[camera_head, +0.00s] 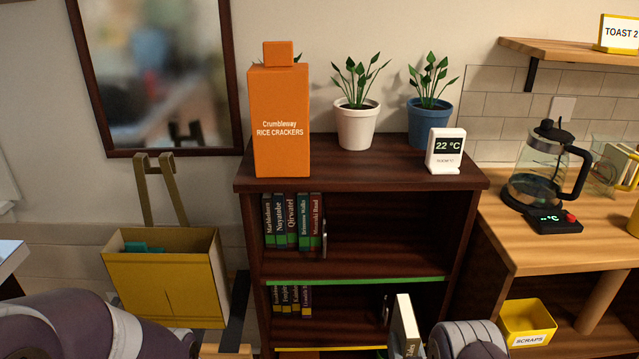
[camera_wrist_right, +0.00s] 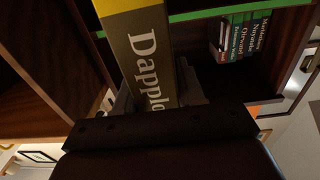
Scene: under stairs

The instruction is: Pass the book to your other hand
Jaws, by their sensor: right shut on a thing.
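The book (camera_head: 405,325) stands upright at the bottom of the head view, its pale edge and dark, lettered spine showing in front of the shelf unit. In the right wrist view the book (camera_wrist_right: 145,55) has a dark cover with a yellow band and large white letters reading "Dapplo", partly cut off. My right gripper (camera_wrist_right: 160,98) is shut on the book's near end; its fingers are mostly hidden in the head view. My left arm (camera_head: 90,330) comes in at the lower left; I cannot make out its gripper's fingers.
A dark shelf unit (camera_head: 360,281) holds several books (camera_head: 290,220). On top stand a cracker box (camera_head: 280,120), two potted plants and a thermometer (camera_head: 445,150). A yellow bag (camera_head: 160,275) is at left. A counter (camera_head: 560,235) with a coffee pot is at right.

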